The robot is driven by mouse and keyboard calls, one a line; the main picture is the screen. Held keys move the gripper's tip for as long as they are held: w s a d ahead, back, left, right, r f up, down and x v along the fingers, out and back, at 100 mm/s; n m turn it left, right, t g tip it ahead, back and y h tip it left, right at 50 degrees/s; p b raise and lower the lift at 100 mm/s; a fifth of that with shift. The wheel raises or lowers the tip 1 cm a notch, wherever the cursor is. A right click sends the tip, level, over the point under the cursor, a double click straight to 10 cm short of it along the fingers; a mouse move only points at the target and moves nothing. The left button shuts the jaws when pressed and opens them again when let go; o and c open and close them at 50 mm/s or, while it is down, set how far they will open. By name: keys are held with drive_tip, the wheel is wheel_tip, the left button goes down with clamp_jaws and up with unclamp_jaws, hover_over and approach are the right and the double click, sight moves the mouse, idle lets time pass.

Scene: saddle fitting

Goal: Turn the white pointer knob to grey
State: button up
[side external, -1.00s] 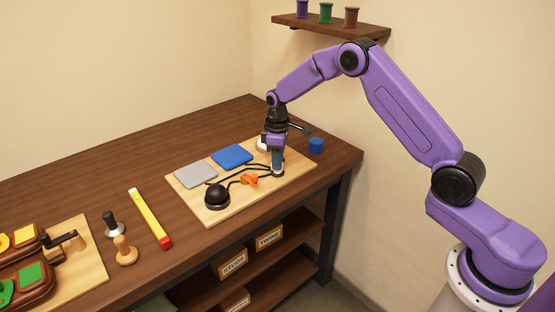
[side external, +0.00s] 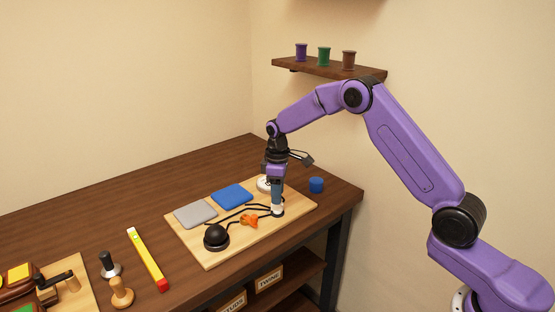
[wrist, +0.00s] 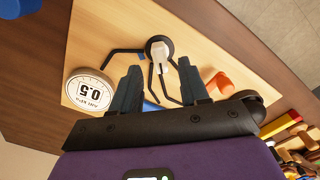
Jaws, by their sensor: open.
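The white pointer knob (wrist: 157,48) sits on a round black base on the wooden board, just beyond and between my fingertips in the wrist view. In the side view its white part (side external: 277,209) shows low under my fingers. My gripper (side external: 277,202) points down over it, and in the wrist view (wrist: 159,67) its jaws are apart with nothing held. I cannot tell whether a finger touches the knob. A grey pad (side external: 195,214) and a blue pad (side external: 232,196) lie on the board (side external: 300,215) left of my gripper. The knob's exact pointing direction is unclear.
A black dome (side external: 216,237) and an orange piece (side external: 250,221) lie near the knob, with black lines on the board. A blue cylinder (side external: 316,185) stands right of the board.

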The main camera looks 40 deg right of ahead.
wheel_tip(320, 180, up, 14)
drive_tip(key=shift+r, duration=0.2)
idle(0.4)
drive_tip(key=s+a+n, duration=0.1)
drive_tip(key=s+a, duration=0.3)
drive_tip(key=s, duration=0.3)
drive_tip(key=s+a+r, duration=0.1)
drive_tip(key=s+a, duration=0.2)
drive_tip(key=s, duration=0.4)
drive_tip(key=s+a+n, duration=0.1)
drive_tip(key=s+a, duration=0.3)
drive_tip(key=s, duration=0.3)
drive_tip(key=s+d+f+n, duration=0.1)
drive_tip(key=s+d+f, duration=0.1)
drive_tip(key=s, duration=0.9)
drive_tip(key=s+d+f+n, duration=0.1)
drive_tip(key=s+d, duration=0.3)
drive_tip(key=s, duration=0.7)
drive_tip(key=shift+d+f, duration=0.35)
drive_tip(key=shift+f, duration=0.3)
